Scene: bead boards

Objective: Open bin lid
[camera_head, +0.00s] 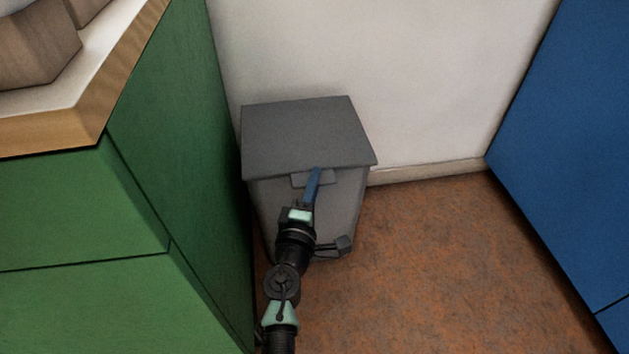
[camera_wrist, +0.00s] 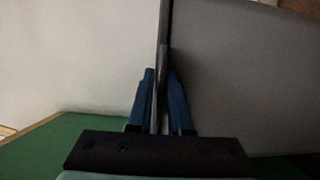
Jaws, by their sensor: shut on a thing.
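The grey bin (camera_head: 340,205) stands on the floor against the wall, beside the green cabinet. Its flat grey lid (camera_head: 305,132) lies closed over the top, as far as the head view shows. A small tab (camera_head: 300,179) sticks out at the lid's front edge. My gripper (camera_head: 315,175) is at this tab, its blue fingers pointing up. In the wrist view my gripper (camera_wrist: 161,85) has its two blue fingers shut on a thin grey edge, which appears to be the lid's tab (camera_wrist: 164,45). A pedal (camera_head: 343,244) juts out low at the bin's front.
A green cabinet (camera_head: 165,130) with a wood-edged top (camera_head: 120,85) stands close on the left of the bin. A blue cabinet (camera_head: 575,140) is at the right. The brown floor (camera_head: 440,265) between them is clear. The white wall (camera_head: 400,80) is right behind the bin.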

